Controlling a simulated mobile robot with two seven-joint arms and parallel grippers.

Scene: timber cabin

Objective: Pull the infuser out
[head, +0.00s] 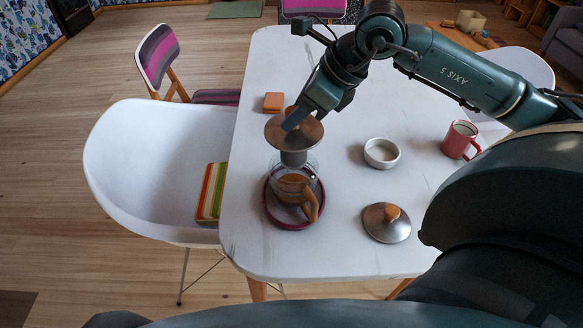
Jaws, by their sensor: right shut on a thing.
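A glass teapot (304,169) with a wooden handle stands on a round dark-red coaster (272,211) near the table's left edge. The infuser (274,133) has a wide brown disc-like rim with a grey body below it. It shows upright over the pot's mouth; I cannot tell how much of it is still inside the glass. My right gripper (294,121) reaches down from the upper right and is shut on the infuser at its rim. The fingers hide part of the rim. A metal lid (379,226) with a wooden knob lies to the right of the pot. My left gripper is out of view.
A white bowl (382,153) and a red mug (459,140) stand right of the pot. An orange block (273,102) lies behind it. The white table (330,255) is bare in front. A white chair (140,165) stands close on the left.

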